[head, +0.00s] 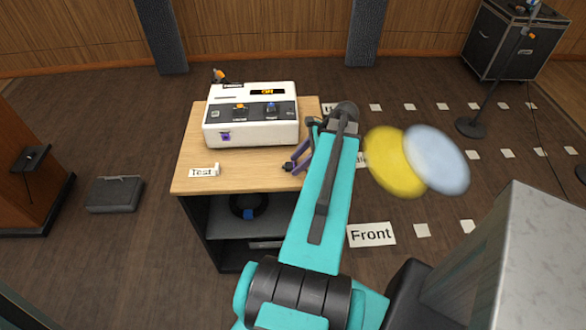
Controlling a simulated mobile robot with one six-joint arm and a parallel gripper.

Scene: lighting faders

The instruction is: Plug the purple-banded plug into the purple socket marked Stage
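A white console (250,132) stands on a wooden-topped cart (240,180). A small purple socket (225,136) is on the left of its front face; any marking on it is too small to read. A purple and dark piece (300,156) shows at the cart top's right side, beside my arm's end. It may be the purple-banded plug or its lead; I cannot tell. My gripper (311,126) is near this piece, right of the console, partly hidden by my teal arm. Its fingers are too small and covered to read as open or shut.
An orange-and-black item (220,76) stands behind the console's left corner. A "Test" card (204,171) lies front left on the cart. Blurred yellow (392,163) and pale blue (437,159) discs lie right of my arm. The cart top's front middle is clear.

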